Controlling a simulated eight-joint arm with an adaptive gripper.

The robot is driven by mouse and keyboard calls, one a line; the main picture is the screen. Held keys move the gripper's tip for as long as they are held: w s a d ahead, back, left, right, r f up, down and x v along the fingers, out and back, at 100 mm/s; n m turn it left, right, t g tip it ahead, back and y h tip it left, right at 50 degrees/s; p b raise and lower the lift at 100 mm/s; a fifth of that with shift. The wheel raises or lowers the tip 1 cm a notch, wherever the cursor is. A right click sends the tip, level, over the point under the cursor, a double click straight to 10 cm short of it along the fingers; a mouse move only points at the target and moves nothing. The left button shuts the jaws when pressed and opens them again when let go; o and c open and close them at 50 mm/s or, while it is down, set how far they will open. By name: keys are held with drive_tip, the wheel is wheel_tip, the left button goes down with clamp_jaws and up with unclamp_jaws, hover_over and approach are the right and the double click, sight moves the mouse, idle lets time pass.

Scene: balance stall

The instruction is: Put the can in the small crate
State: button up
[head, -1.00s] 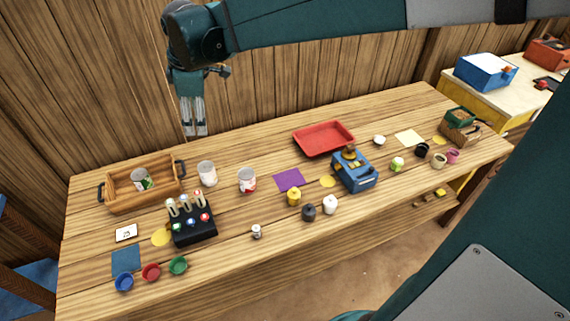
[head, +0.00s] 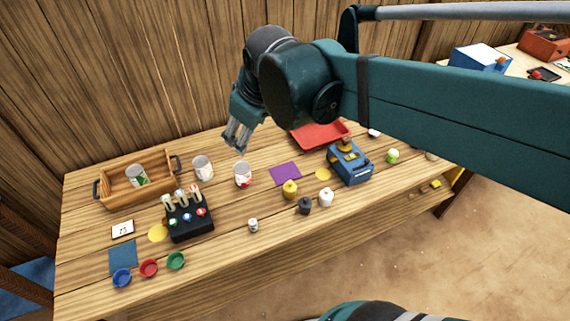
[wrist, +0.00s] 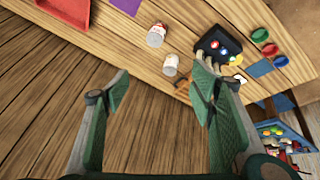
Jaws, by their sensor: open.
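A wooden crate (head: 109,196) with dark handles stands at the table's left; a can with a green-and-white label (head: 137,178) is inside it. A pale can (head: 203,168) stands just right of the crate, and a can with a red-and-white label (head: 243,174) stands further right. My gripper (head: 236,138) is open and empty, above the table's back edge behind these cans. In the wrist view, the red-labelled can (wrist: 157,36) and pale can (wrist: 171,66) show beyond my spread fingers (wrist: 162,88). The crate is mostly hidden there by a finger.
A black box with coloured buttons (head: 190,224) stands in front of the pale can. A purple sheet (head: 285,173), a red tray (head: 312,140) and a blue device (head: 350,166) lie right of the cans. Small pots and coloured bowls line the front.

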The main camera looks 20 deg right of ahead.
drive_tip(key=s+d+f+m, duration=0.2)
drive_tip(key=s+m, duration=0.1)
drive_tip(key=s, duration=0.2)
drive_tip(key=s+d+f+m+t, duration=0.1)
drive_tip(key=s+d+f+m, duration=0.2)
drive_tip(key=s, duration=0.3)
drive_tip(key=shift+d+t+h, duration=0.15)
drive_tip(key=shift+t+h, duration=0.15)
